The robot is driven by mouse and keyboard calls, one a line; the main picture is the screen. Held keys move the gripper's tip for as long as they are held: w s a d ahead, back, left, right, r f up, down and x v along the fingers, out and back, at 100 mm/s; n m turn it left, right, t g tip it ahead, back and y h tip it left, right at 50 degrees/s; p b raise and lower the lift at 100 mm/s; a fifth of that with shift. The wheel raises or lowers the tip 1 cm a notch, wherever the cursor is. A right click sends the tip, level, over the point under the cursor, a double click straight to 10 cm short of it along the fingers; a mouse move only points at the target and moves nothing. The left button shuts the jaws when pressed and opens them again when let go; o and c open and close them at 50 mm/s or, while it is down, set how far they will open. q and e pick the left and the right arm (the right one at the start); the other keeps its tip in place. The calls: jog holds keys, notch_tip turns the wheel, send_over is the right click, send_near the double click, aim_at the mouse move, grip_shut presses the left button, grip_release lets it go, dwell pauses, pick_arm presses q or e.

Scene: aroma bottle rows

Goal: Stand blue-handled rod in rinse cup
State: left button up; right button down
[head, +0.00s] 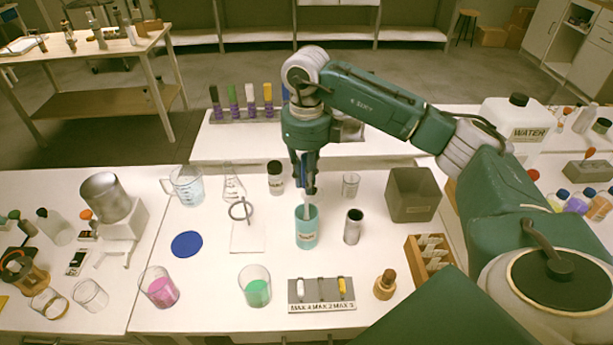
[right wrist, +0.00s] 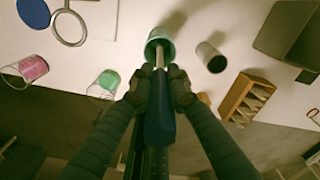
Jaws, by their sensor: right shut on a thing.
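The teal rinse cup (head: 307,238) stands upright on the front table; it also shows in the right wrist view (right wrist: 166,38). Its small marking is too small to read. My right gripper (head: 305,188) is directly above the cup, pointing down and shut on the blue-handled rod (head: 307,206). In the right wrist view the blue handle (right wrist: 160,118) lies between the fingers, and the pale shaft reaches to the cup's mouth. The shaft's lower end appears to be inside the rim; its depth is hidden. My left gripper is not in view.
A dark metal cylinder (head: 353,227) stands close right of the cup. A glass with green liquid (head: 255,288) and a labelled rack (head: 321,293) are in front. A ring stand (head: 241,211) is to the left, and a grey-green bin (head: 413,196) to the right.

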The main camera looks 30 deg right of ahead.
notch_tip(320, 180, down, 3)
jog(key=shift+r+b, duration=0.2)
jog(key=shift+b, duration=0.5)
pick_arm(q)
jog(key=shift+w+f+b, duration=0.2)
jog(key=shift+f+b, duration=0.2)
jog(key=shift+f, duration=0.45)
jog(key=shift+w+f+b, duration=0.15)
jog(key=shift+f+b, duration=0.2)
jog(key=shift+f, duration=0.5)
pick_arm(e)
jog(key=shift+f, duration=1.1)
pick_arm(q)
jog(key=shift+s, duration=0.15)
pick_arm(e)
jog(key=c, duration=1.6)
grip_release()
jog(key=shift+o, duration=0.2)
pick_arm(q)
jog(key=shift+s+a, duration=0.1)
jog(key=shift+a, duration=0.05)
pick_arm(e)
jog(key=shift+r, duration=0.15)
notch_tip(320, 180, up, 12)
jog(key=shift+f, duration=0.1)
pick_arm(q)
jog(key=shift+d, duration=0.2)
